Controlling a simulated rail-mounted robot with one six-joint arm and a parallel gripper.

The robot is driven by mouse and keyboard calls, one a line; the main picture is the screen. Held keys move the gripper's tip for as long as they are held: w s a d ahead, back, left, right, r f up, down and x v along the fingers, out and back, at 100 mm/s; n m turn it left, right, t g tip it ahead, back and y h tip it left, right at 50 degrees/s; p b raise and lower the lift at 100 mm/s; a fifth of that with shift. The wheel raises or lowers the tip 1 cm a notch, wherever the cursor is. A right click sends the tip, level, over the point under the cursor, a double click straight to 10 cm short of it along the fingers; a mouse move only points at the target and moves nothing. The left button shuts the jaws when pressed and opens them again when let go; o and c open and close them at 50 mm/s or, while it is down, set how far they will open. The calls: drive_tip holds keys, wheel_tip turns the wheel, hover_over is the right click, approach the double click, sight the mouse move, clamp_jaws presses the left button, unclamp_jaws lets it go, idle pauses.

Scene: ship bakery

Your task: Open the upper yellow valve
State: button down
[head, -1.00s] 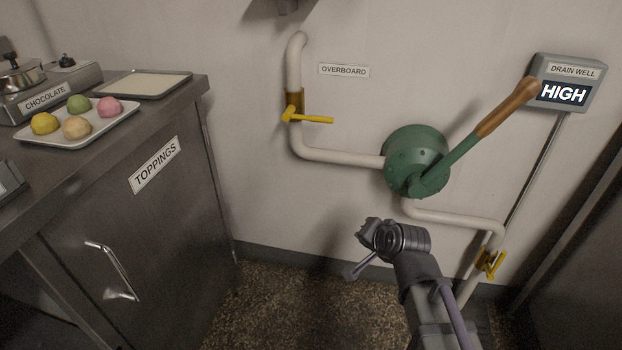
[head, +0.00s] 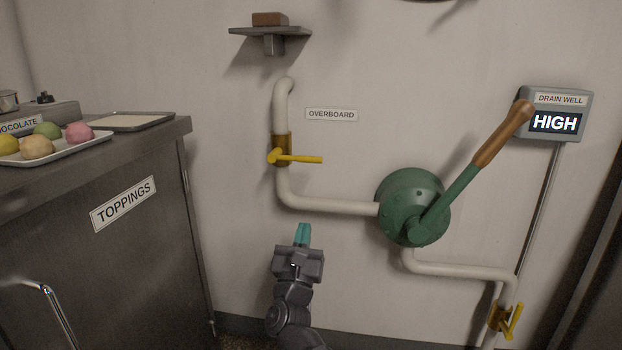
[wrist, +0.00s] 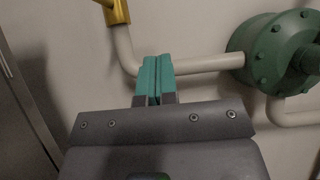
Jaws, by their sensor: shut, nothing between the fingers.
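My gripper (head: 303,235) has teal fingers, pressed together and empty. In the head view it appears below the valve, pointing up. In the wrist view the fingertips (wrist: 157,60) appear over the pipe bend, and I cannot tell whether they touch it.
A green pump (head: 408,207) with a long wooden-gripped handle stands to the right. A lower yellow valve (head: 505,319) is at the bottom right. A DRAIN WELL display (head: 553,121) reads HIGH. A steel counter (head: 150,240) borders the left side; a small shelf (head: 290,31) hangs above.

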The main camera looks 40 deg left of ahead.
sight(298, 156)
drive_tip(key=s+r+p+x, duration=0.1)
drive_tip(key=r+p+x, duration=0.1)
drive_tip(key=p+x, duration=0.7)
drive_tip(key=x, duration=0.3)
drive_tip(key=shift+d+r, duration=0.2)
drive_tip(key=shift+r, duration=0.2)
drive_tip(key=shift+w, duration=0.1)
drive_tip(key=shift+r+p, duration=0.15)
drive_tip(key=shift+p, duration=0.2)
